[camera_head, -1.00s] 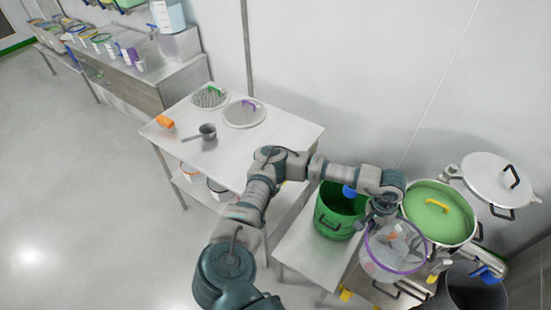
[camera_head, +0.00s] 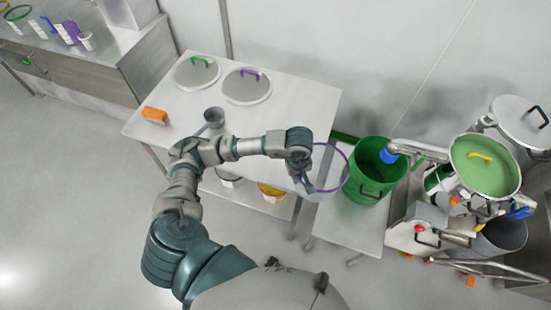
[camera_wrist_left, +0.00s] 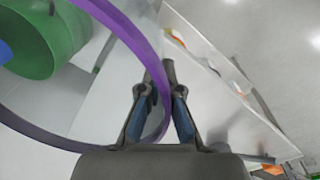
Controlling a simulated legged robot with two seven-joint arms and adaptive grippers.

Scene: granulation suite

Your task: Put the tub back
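The tub is clear with a purple rim (camera_head: 347,168). In the head view it hangs beside my left gripper (camera_head: 305,183), between the white table and the green bucket. In the left wrist view the purple rim (camera_wrist_left: 128,30) runs between the two fingers (camera_wrist_left: 161,68), which are closed on it. The tub's clear wall is hard to make out, and my arm hides part of it. My right gripper is not in view.
The white table (camera_head: 305,100) holds two round lids, an orange object (camera_head: 155,115) and a grey scoop (camera_head: 213,116). Its lower shelf carries containers. A green bucket (camera_head: 368,185) stands on a lower stand. Machinery with a green-topped vessel (camera_head: 485,170) is at the right.

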